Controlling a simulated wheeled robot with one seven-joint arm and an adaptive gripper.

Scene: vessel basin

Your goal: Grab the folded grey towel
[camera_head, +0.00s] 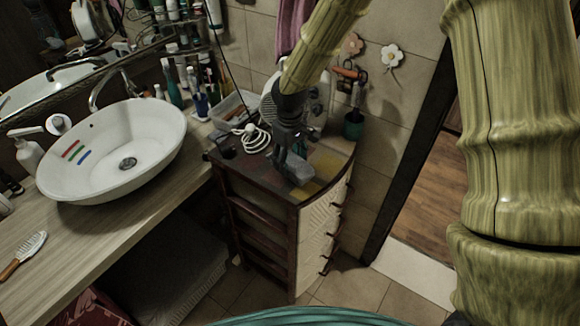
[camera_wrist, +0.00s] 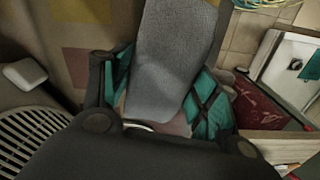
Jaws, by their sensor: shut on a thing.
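The folded grey towel (camera_head: 297,168) is over the top of the small dark-wood cabinet, near its front edge. In the wrist view the towel (camera_wrist: 175,50) is a long, rounded grey bundle between my two fingers. My gripper (camera_head: 290,148) points down at the towel from above. In the wrist view my gripper (camera_wrist: 160,88) is shut on it, with one teal-padded finger along each side. The towel's near end is hidden behind the gripper body. I cannot tell whether its underside touches the cabinet top.
The cabinet (camera_head: 265,180) also carries a coiled white cable (camera_head: 253,138) and a clear bin (camera_head: 233,108). A dark green cup (camera_head: 353,125) stands at its back right. Left is a counter with a white basin (camera_head: 120,150) and a hairbrush (camera_head: 25,252). A doorway opens to the right.

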